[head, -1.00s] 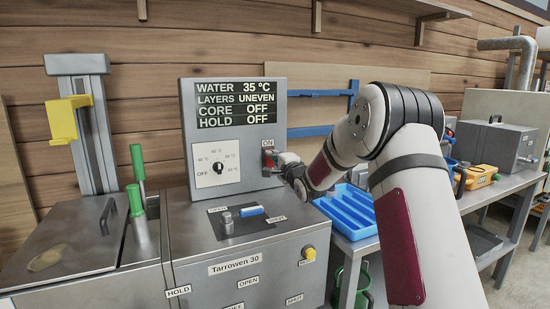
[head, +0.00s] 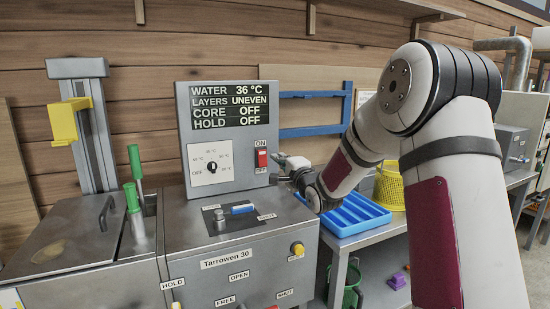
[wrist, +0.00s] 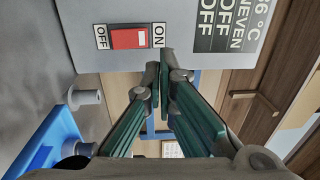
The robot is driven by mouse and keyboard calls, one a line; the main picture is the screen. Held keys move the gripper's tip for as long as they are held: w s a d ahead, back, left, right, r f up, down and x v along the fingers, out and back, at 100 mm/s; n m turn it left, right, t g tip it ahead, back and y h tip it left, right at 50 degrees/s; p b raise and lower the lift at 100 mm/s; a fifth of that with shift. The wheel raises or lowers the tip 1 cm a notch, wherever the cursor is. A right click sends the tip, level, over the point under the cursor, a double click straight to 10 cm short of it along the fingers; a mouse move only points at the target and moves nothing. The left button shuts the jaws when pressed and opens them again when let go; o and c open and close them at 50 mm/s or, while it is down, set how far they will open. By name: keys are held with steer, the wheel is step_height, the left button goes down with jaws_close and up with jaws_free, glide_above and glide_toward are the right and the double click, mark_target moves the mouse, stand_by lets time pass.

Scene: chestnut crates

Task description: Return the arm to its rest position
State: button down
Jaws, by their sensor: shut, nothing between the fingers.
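My gripper (head: 279,168) is at the right edge of the grey control panel (head: 186,118), just right of and below the red ON/OFF switch (head: 262,158). In the wrist view my gripper (wrist: 158,66) has its fingertips together and empty, and the red switch (wrist: 128,39) lies beside them, apart from the fingers. My arm reaches in from the right of the head view. The panel display reads WATER 36 °C, LAYERS UNEVEN, CORE OFF and HOLD OFF. The dial (head: 211,167) sits left of the switch.
The Tarrowen 30 machine (head: 228,262) stands below my gripper, with a small blue-handled lever (head: 242,209) on top. A blue tray (head: 352,214) and a yellow basket (head: 390,188) are at the right on a bench. A steel tank with a lid (head: 65,240) is at the left.

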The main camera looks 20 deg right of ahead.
steer(key=shift+s, duration=0.6)
steer(key=shift+r, duration=0.1)
steer(key=s+a+f+n+g, duration=0.2)
steer(key=s+a+n+g, duration=0.35)
steer(key=s, duration=1.25)
steer(key=s+a+f+n+g, duration=0.2)
steer(key=s+a+n+g, duration=0.35)
steer(key=s, duration=1.35)
steer(key=s+a+f+n+g, duration=0.2)
steer(key=s+a+n+g, duration=0.35)
steer(key=s, duration=1.25)
step_height(320, 180, up, 19)
steer(key=d+n+t+p, duration=0.1)
steer(key=t+p, duration=0.1)
steer(key=p, duration=1.6)
steer(key=shift+d+r, duration=0.15)
steer(key=shift+d, duration=0.15)
